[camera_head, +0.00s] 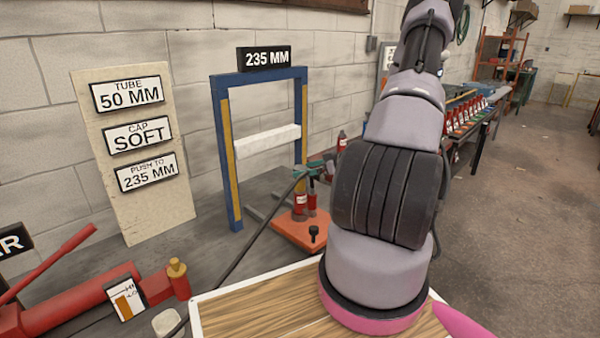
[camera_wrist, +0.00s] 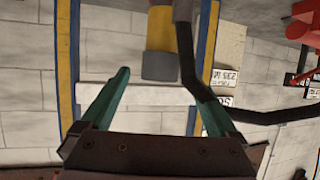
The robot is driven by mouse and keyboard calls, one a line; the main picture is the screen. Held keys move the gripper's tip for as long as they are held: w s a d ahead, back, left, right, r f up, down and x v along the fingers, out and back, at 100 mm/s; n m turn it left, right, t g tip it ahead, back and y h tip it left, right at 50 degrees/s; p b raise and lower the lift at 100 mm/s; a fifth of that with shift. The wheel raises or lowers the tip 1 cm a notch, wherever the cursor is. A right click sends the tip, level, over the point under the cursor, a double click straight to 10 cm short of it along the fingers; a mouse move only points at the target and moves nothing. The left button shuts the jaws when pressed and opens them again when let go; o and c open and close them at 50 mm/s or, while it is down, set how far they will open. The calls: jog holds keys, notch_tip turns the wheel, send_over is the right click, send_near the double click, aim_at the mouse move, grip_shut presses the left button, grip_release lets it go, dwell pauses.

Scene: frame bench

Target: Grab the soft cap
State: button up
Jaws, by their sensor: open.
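My gripper (camera_wrist: 162,82) is open, with its two green fingers apart and nothing visibly held between them. In the head view green finger parts (camera_head: 317,164) show beside my arm, in front of the blue frame's right post. The wrist view shows a yellow cylinder with a grey end (camera_wrist: 161,66) beyond and between the fingertips; I cannot tell what it is. A sign reading "CAP SOFT" (camera_head: 137,135) hangs on the pale board. I cannot pick out a soft cap with certainty in either view.
A blue frame (camera_head: 233,160) with a white crossbar (camera_head: 267,141) stands on the bench. An orange plate (camera_head: 302,232) carries red labelled items (camera_head: 300,204) and a black knob (camera_head: 314,232). A black hose (camera_wrist: 187,60) passes by the right finger. A red pump (camera_head: 60,305) lies front left.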

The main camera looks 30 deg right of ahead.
aim_at(304, 168)
jog(key=x, duration=0.3)
jog(key=shift+w, duration=0.15)
grip_shut()
